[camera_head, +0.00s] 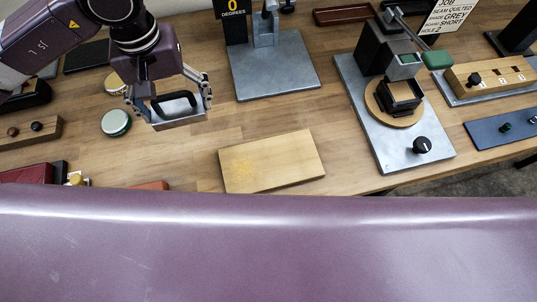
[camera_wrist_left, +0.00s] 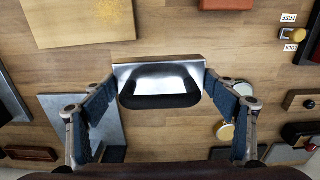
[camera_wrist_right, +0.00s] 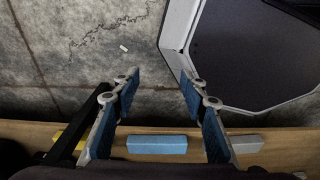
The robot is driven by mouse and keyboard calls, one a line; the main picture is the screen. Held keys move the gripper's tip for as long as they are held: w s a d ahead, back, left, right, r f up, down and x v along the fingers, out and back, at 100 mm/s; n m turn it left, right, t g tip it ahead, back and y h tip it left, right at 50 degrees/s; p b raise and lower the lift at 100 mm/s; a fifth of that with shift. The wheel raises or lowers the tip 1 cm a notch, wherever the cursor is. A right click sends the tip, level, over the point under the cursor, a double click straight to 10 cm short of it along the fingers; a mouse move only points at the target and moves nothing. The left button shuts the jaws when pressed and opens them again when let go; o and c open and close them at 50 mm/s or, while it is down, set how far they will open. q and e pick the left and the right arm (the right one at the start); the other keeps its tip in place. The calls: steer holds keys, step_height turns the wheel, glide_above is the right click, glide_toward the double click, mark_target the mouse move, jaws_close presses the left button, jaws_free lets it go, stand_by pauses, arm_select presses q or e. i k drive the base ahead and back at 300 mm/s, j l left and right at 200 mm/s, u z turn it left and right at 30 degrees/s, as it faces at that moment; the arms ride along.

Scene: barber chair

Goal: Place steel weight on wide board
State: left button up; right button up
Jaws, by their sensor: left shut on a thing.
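The steel weight (camera_head: 180,119) is a silver block with a black loop handle; it also shows in the left wrist view (camera_wrist_left: 184,70). My left gripper (camera_head: 172,100) is shut on it, with the fingers on its two ends, and the weight appears held above the table. The wide board (camera_head: 272,161) is a pale flat wooden slab with a grainy yellowish patch, lying to the right of the weight; it also shows in the left wrist view (camera_wrist_left: 85,20). My right gripper (camera_wrist_right: 160,95) shows only in its wrist view, open and empty over a grey floor.
A grey metal plate with a stand (camera_head: 275,70) lies behind the board. A device on a metal base with a black knob (camera_head: 420,145) stands to the right. Round lidded tins (camera_head: 116,122) lie left of the weight. The table between weight and board is clear.

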mark_target(304, 154)
steer(key=z, duration=0.45)
steer(key=k+j+z, duration=0.1)
steer(key=z, duration=0.3)
steer(key=k+z, duration=0.25)
steer(key=z, duration=0.15)
steer(key=k+j, duration=0.1)
steer(key=k, duration=0.1)
